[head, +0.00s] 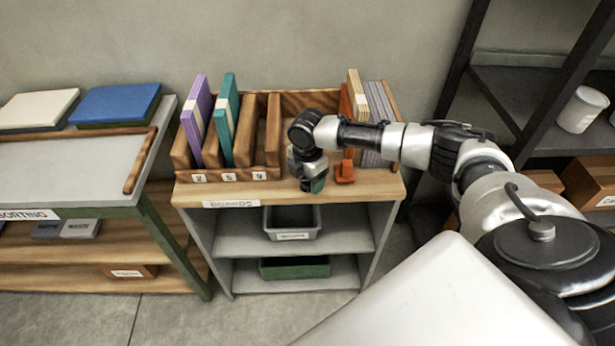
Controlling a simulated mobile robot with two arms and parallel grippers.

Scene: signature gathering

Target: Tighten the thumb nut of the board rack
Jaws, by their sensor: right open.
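The wooden board rack (271,140) stands on top of a cabinet, with purple and teal boards in its left slots and light wood and grey boards at its right end. A small orange part (345,173) sits at the rack's front right, below an orange upright plate (345,101); I cannot tell whether it is the thumb nut. My right gripper (312,184) points down at the rack's front, just left of the orange part and apart from it. It is open, with no object clearly between its fingers. The wrist hides part of the rack. My left gripper is out of view.
The cabinet top (240,192) has a narrow bare front strip. A grey bin (291,228) and a green tray (294,268) are on its shelves. A sorting table (75,160) stands left, with a blue board (115,103). A dark shelf rack (510,95) stands right.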

